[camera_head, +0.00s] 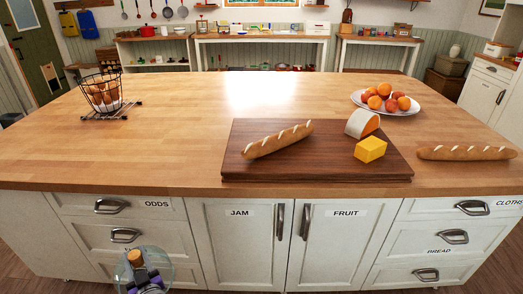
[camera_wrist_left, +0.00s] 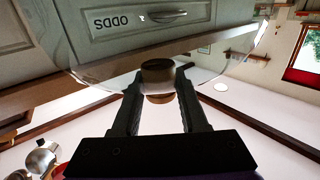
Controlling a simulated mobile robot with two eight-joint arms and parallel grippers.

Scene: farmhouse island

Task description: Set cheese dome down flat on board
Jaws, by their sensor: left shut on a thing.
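The cheese dome (camera_head: 165,270) is clear glass with a round wooden knob (camera_head: 135,257). It shows at the bottom left of the head view, in front of the island's drawers and below the worktop edge. My left gripper (camera_head: 140,271) is shut on the knob. In the left wrist view the knob (camera_wrist_left: 158,70) sits between the fingers (camera_wrist_left: 158,88), with the glass (camera_wrist_left: 225,72) spreading beyond it. The dark wooden board (camera_head: 290,174) lies on the island, well right of the dome. My right gripper is not in view.
On the board are a baguette (camera_head: 278,139), a pale-rinded orange cheese (camera_head: 362,123) and a yellow block (camera_head: 370,149). Another baguette (camera_head: 466,153) lies to its right. A fruit plate (camera_head: 411,110) and a wire egg basket (camera_head: 103,94) stand farther back. The board's front middle is bare.

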